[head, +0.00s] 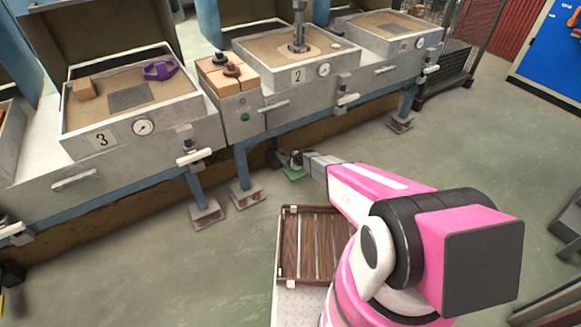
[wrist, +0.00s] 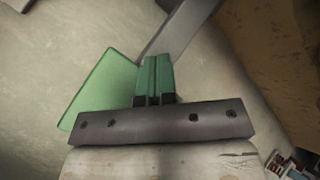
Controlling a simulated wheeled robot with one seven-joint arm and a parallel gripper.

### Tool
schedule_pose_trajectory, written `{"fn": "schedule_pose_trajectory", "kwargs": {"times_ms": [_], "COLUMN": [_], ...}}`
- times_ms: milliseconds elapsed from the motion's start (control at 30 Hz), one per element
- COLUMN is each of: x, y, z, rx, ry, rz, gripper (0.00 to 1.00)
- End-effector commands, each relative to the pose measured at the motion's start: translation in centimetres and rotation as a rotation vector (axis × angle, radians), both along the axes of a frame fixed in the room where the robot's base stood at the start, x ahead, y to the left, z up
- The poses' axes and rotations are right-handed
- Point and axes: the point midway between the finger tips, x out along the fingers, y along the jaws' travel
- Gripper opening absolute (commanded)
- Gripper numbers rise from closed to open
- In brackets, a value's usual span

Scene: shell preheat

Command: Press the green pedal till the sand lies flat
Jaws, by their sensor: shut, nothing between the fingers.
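The green pedal (head: 294,175) sits low near the floor beneath the bench. In the wrist view its flat green plate (wrist: 98,88) shows at left, partly behind my gripper. My gripper (wrist: 153,62) is shut and empty, its fingers together over the pedal's right part; I cannot tell whether they touch it. In the head view my gripper (head: 296,160) reaches down to the pedal. Sand fills the box marked 2 (head: 298,76), where a metal column stands in it. Sand also fills box 3 (head: 103,141) and a third box (head: 405,44) at right.
A purple part (head: 161,70) and a tan block (head: 83,89) lie on box 3's sand. A green button (head: 245,117) is on the bench front. Bench feet (head: 207,213) stand left of my gripper. A slatted wooden tray (head: 313,210) is near my arm.

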Motion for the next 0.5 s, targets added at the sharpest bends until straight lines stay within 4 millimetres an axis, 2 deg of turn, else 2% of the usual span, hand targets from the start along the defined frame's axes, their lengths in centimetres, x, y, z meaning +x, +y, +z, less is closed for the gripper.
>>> {"fn": "schedule_pose_trajectory", "kwargs": {"times_ms": [500], "x": [-0.01], "y": [-0.02], "z": [-0.6], "rx": [0.0], "ry": [0.0], "rz": [0.0], "gripper": [0.0]}}
